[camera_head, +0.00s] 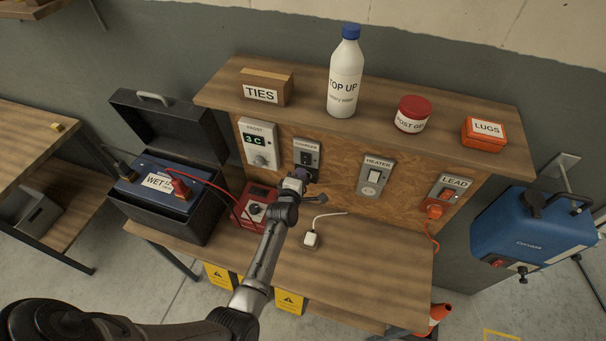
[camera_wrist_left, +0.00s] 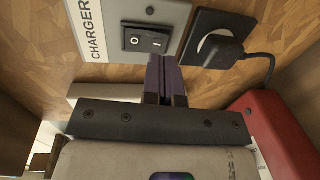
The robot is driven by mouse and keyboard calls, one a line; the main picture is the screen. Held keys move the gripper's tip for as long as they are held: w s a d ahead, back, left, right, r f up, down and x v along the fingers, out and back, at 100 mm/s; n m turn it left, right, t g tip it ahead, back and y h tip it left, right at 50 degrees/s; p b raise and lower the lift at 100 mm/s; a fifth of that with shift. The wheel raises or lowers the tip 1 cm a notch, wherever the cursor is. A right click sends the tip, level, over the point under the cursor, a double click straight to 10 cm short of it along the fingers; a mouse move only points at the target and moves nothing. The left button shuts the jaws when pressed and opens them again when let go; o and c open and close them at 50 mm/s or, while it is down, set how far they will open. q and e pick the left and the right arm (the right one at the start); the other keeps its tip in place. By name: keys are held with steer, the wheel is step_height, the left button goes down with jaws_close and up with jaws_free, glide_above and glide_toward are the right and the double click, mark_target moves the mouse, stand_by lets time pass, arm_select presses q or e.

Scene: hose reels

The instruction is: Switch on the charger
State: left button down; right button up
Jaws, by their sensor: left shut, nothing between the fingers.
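The charger switch plate (camera_head: 307,153), labelled CHARGER, is on the wooden back panel. In the left wrist view it shows as a grey plate (camera_wrist_left: 92,22) with a black rocker switch (camera_wrist_left: 146,39); which side is pressed I cannot tell. My left gripper (camera_head: 301,176) is shut and empty. Its fingertips (camera_wrist_left: 165,60) are right beside the rocker; I cannot tell if they touch. A black plug (camera_wrist_left: 222,50) sits in the socket next to the switch. The red charger (camera_head: 257,207) is on the bench left of my arm and also shows in the left wrist view (camera_wrist_left: 285,137). My right gripper is not in view.
The heater switch (camera_head: 374,175), lead socket (camera_head: 448,192) and frost control (camera_head: 258,145) share the panel. A shelf above holds a white bottle (camera_head: 345,75), boxes and a jar. A battery case (camera_head: 168,170) stands left. The bench's right side is mostly clear.

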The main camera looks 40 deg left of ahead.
arm_select(q)
steer(key=shift+b+x, duration=0.9)
steer(key=shift+x, duration=0.7)
steer(key=shift+w+f+b, duration=0.15)
steer(key=shift+f+b, duration=0.3)
steer(key=shift+b, duration=0.55)
steer(key=shift+r+p, duration=0.4)
steer(key=shift+s+d, duration=0.1)
steer(key=shift+s, duration=0.15)
steer(key=p, duration=0.6)
glide_toward(305, 163)
steer(key=s+d+f, duration=0.2)
steer(key=s+f, duration=0.1)
steer(key=s, duration=0.2)
steer(key=shift+s, duration=0.4)
steer(key=shift+d, duration=0.15)
